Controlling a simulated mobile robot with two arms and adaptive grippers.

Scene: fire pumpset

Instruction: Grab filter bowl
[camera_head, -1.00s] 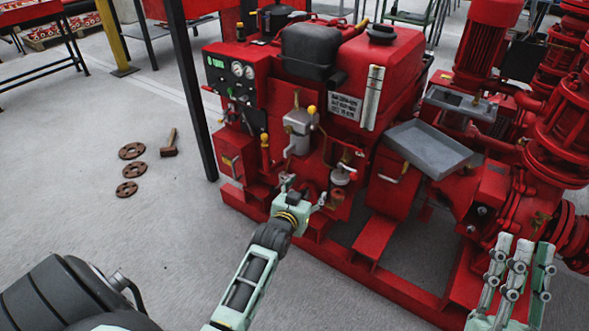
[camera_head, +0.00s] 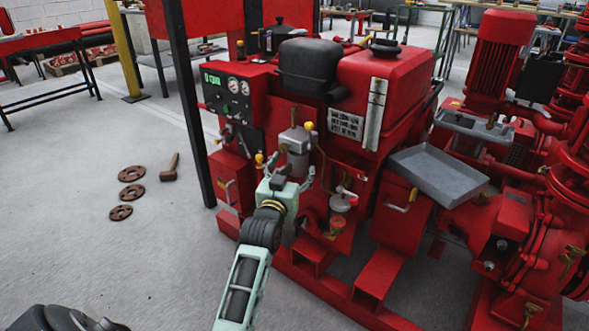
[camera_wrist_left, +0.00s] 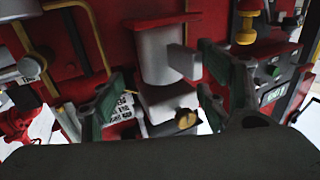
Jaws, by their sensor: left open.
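A grey metal filter with a cylindrical filter bowl (camera_head: 298,164) is mounted on the front of the red pump unit, below a yellow knob. My left gripper (camera_head: 291,178) is in front of the bowl's lower part and partly hides it. In the left wrist view the scene appears upside down. There the pale filter bowl (camera_wrist_left: 160,52) stands between and beyond the two open green fingers of my left gripper (camera_wrist_left: 163,88). The wider filter head with a brass fitting (camera_wrist_left: 186,119) is below it in that picture. I see no clear contact. My right gripper is out of view.
A smaller filter cup (camera_head: 342,202) and pipes sit to the right of the bowl. A yellow-topped lever (camera_head: 259,159) is to the left. A grey tray (camera_head: 437,174) juts out at right.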

